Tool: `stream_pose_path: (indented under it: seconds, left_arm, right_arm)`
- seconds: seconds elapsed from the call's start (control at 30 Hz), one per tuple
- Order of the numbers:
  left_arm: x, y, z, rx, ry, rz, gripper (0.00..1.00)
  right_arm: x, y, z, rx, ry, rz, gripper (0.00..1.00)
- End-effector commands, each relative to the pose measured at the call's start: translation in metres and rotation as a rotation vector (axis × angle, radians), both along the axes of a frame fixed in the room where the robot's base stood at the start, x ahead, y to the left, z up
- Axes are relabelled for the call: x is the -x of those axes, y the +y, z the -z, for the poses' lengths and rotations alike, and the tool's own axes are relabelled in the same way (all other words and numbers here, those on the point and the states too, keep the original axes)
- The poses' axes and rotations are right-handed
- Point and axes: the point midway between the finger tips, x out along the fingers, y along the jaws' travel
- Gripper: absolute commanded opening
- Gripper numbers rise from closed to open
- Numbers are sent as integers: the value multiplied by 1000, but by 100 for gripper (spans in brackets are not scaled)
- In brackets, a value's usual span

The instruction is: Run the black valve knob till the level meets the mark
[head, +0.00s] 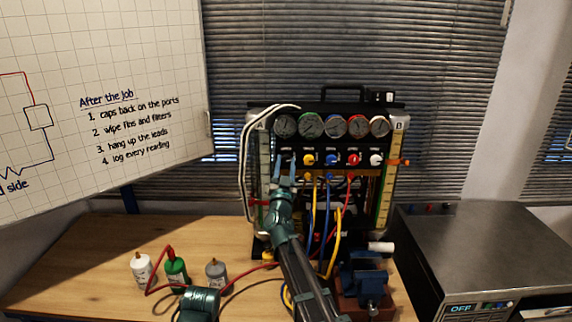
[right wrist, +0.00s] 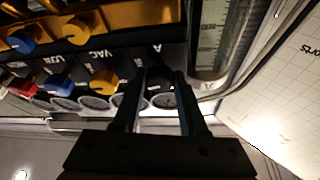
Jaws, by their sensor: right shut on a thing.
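The gauge rig (head: 325,103) stands upright at the back of the bench, with a row of dials and coloured knobs. My right gripper (head: 284,172) reaches its left end, before the leftmost knob. In the right wrist view the fingers (right wrist: 157,98) are shut on the black valve knob (right wrist: 158,84), under the letter A. Scale tube A (head: 265,165) is on the rig's left with a red pointer (head: 258,202); its scale (right wrist: 211,40) shows close by in the wrist view. Tube B (head: 386,200) has an orange pointer (head: 399,162). I cannot read the liquid level.
White, green and grey bottles (head: 142,270) stand at the front left, with a red lead looping around. A blue vise (head: 362,280) sits right of my right forearm. Yellow, blue and red leads hang before the rig. A metal oven (head: 490,250) stands at right.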

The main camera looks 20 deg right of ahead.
Motion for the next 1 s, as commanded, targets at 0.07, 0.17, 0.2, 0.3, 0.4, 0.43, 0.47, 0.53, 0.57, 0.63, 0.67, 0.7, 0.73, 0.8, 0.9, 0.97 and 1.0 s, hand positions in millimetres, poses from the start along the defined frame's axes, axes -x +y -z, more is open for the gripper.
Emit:
stream_pose_path:
  seconds: [0.07, 0.17, 0.2, 0.3, 0.4, 0.43, 0.47, 0.53, 0.57, 0.63, 0.67, 0.7, 0.73, 0.8, 0.9, 0.97, 1.0]
  left_arm:
    - [0, 0, -4, 0, 0, 0, 56]
    - [0, 0, -7, 0, 0, 0, 56]
    - [0, 0, -8, 0, 0, 0, 56]
    - [0, 0, -9, 0, 0, 0, 56]
    - [0, 0, -9, 0, 0, 0, 56]
    - [0, 0, -9, 0, 0, 0, 56]
    - [0, 0, -9, 0, 0, 0, 56]
    - [0, 0, -9, 0, 0, 0, 56]
    - [0, 0, -9, 0, 0, 0, 56]
    - [0, 0, -9, 0, 0, 0, 56]
    - [0, 0, -9, 0, 0, 0, 56]
    - [0, 0, -9, 0, 0, 0, 56]
    - [0, 0, -9, 0, 0, 0, 56]
    - [0, 0, -9, 0, 0, 0, 56]
    - [0, 0, -9, 0, 0, 0, 56]
    - [0, 0, -9, 0, 0, 0, 56]
    - [0, 0, -9, 0, 0, 0, 56]
  right_arm:
    - [-1, 2, -2, -88, -26, -1, 0]
    - [-1, 2, -2, -181, -54, 0, 0]
    - [-1, 2, -2, -209, -62, -1, 0]
    - [-1, 2, -2, -252, -75, 0, 0]
    - [-1, 1, -1, -264, -79, 1, 0]
    - [0, 1, -1, -264, -79, 1, 0]
    - [0, 1, -1, -264, -79, 1, 0]
    - [0, 1, -1, -263, -78, 1, 0]
    - [0, 1, -1, -263, -78, 1, 0]
    - [0, 1, -1, -263, -78, 1, 44]
    - [0, 1, -1, -263, -78, 1, 49]
    - [0, 1, -1, -263, -78, 1, 56]
    - [0, 1, -1, -262, -78, 1, 62]
    - [0, 1, -1, -262, -77, 0, 72]
    - [0, 1, -1, -261, -77, 1, 72]
    - [0, 1, -1, -261, -77, 1, 72]
    - [0, 1, -1, -261, -77, 1, 72]
